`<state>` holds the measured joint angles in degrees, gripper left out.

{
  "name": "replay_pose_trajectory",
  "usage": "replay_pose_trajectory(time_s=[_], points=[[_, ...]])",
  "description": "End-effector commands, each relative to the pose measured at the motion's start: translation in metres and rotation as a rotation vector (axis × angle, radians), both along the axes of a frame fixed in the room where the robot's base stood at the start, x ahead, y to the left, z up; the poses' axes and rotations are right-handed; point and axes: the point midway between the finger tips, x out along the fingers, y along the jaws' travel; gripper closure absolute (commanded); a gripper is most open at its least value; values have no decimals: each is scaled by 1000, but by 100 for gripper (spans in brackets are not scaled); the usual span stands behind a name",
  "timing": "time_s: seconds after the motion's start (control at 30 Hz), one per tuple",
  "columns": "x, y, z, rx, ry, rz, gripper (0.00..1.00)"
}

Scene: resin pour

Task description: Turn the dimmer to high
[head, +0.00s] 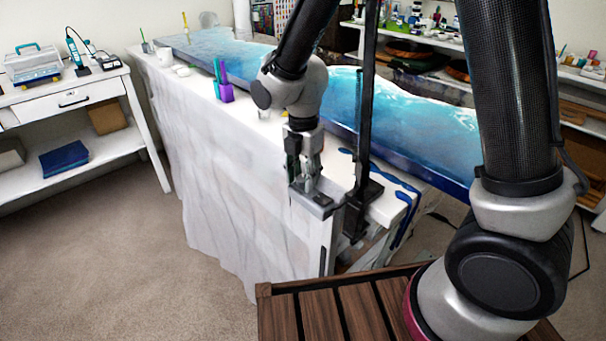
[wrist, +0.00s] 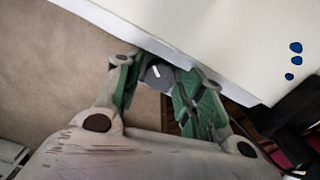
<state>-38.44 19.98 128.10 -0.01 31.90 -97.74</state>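The dimmer is a grey box (head: 318,207) on the near end of the white-draped table. Its round dark knob (wrist: 157,73) has a short white pointer line, slanted in the wrist view. My gripper (head: 306,178) points down over the box. In the wrist view my gripper (wrist: 158,70) has its two green-padded fingers apart, one on each side of the knob. The fingers hide parts of the box. I cannot tell whether either pad touches the knob, nor read any scale markings.
A black upright post (head: 365,110) stands close right of the gripper. A long blue resin slab (head: 400,120) lies on the table (head: 215,150). Blue spills mark the near corner. The carpet (head: 120,260) at left is clear.

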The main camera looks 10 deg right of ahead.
Motion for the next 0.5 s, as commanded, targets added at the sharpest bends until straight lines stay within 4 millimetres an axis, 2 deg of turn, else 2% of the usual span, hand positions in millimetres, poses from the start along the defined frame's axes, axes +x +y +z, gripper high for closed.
replay_pose_trajectory(time_s=[0.03, 0.17, 0.33, 0.5], points=[[0, 0, 0, 0, 0, 0, 72], [0, 0, 0, 0, 0, 0, 96], [0, 0, 0, 0, 0, -30, 96], [0, 0, 0, 0, 0, -218, 96]])
